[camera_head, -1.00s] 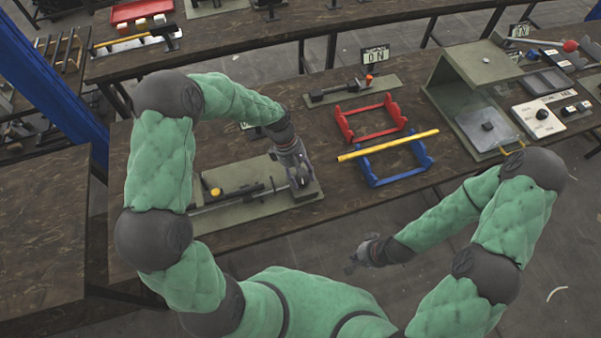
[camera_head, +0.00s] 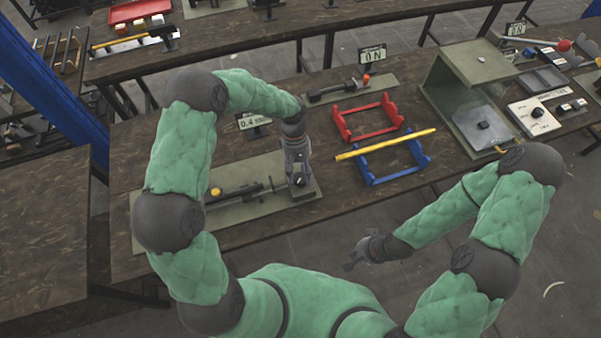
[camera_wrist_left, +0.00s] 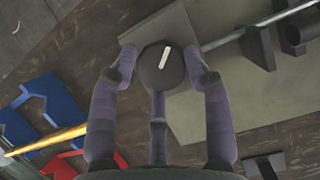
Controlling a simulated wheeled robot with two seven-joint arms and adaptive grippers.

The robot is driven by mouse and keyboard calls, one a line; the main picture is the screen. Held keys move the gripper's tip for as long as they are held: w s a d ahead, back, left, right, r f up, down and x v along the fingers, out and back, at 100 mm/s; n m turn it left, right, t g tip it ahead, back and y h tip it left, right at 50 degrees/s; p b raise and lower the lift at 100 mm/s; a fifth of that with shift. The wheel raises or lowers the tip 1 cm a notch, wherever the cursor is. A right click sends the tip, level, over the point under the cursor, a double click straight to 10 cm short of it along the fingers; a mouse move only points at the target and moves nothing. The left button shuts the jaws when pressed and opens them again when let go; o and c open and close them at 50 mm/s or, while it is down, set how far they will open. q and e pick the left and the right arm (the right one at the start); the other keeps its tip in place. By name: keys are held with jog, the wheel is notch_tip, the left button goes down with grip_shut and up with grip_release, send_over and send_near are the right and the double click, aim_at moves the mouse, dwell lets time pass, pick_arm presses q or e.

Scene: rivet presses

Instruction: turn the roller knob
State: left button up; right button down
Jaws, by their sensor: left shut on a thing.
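The roller knob (camera_wrist_left: 162,66) is a dark round knob with a white line on its face, seen close up in the left wrist view. My left gripper (camera_head: 299,180) is shut on it, with its fingers around the knob's sides in the wrist view (camera_wrist_left: 160,75). The knob sits at the right end of a roller rig on a grey-green plate (camera_head: 150,232). The rig has a thin rod, dark brackets and a yellow knob (camera_head: 215,192). My right gripper (camera_head: 358,256) hangs empty in front of the table; its finger opening is too small to judge.
A small display (camera_head: 252,121) reading about 0.4 stands behind the plate. A red stand (camera_head: 368,119) and a blue stand (camera_head: 395,170) with a yellow bar (camera_head: 385,145) lie to the right. A grey-green press housing (camera_head: 480,62) stands further right.

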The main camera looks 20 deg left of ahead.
pick_arm(q)
jog(key=shift+s+f, duration=0.15)
jog(key=shift+s, duration=0.2)
jog(key=o, duration=1.1)
jog(key=shift+w, duration=0.2)
jog(key=shift+w+r, duration=0.1)
jog(key=shift+r, duration=0.3)
jog(key=v, duration=1.1)
jog(key=shift+a+r, duration=0.1)
jog(key=shift+r, duration=0.05)
